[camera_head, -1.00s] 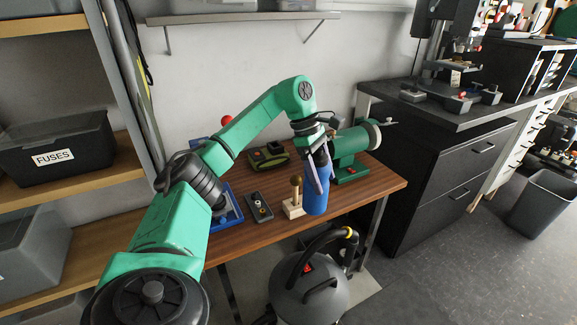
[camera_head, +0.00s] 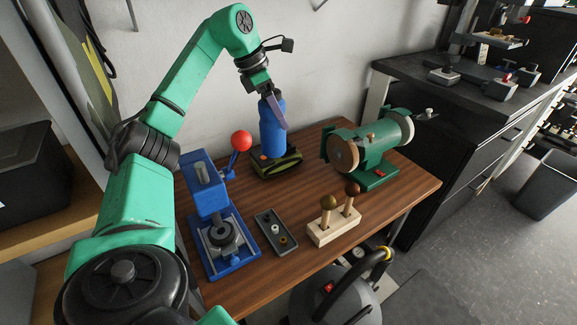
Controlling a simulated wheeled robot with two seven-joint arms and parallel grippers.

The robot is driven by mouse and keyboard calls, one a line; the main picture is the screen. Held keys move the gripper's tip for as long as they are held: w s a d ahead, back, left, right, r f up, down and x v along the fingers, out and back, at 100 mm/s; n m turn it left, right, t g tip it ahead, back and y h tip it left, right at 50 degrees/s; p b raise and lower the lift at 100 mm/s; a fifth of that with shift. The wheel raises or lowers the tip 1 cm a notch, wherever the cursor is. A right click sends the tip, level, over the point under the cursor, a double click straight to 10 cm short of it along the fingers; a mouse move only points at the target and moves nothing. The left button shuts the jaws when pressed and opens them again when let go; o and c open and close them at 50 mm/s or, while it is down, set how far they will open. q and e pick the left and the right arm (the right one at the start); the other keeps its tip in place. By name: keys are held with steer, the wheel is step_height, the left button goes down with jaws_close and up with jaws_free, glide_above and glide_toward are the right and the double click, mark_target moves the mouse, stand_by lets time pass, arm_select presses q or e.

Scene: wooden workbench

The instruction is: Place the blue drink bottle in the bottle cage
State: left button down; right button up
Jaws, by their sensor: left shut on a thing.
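The blue drink bottle (camera_head: 271,130) is upright at the back of the wooden bench. My left gripper (camera_head: 273,102) is shut on its upper part from above. The bottle's lower end is at a low black and olive-green holder (camera_head: 287,164), which appears to be the bottle cage. The bottle hides part of this holder, and I cannot tell whether the bottle's base is inside it, resting on it or just above it. My right gripper is not in view.
A blue press (camera_head: 208,190) with a red-knobbed lever stands left of the holder. A green bench grinder (camera_head: 375,148) stands to the right. A grey control box (camera_head: 276,232) and a wooden block with two knobbed handles (camera_head: 333,228) lie in front. The bench middle (camera_head: 300,190) is clear.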

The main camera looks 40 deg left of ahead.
mark_target(283, 154)
arm_select(q)
steer(key=f+b, duration=0.1)
steer(key=f, duration=0.1)
steer(key=d+f+b, duration=0.1)
steer(key=f, duration=0.2)
steer(key=f+b, duration=0.1)
steer(key=f, duration=0.2)
steer(key=shift+s+d, duration=0.3)
steer(key=shift+d, duration=0.1)
step_height(283, 154, down, 11)
steer(key=b, duration=0.1)
steer(key=shift+a, duration=0.2)
jaws_free()
steer(key=shift+w, duration=0.1)
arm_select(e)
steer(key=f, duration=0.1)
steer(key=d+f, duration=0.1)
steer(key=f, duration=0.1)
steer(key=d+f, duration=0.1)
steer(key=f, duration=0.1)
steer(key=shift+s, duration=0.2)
arm_select(q)
steer(key=shift+r, duration=0.15)
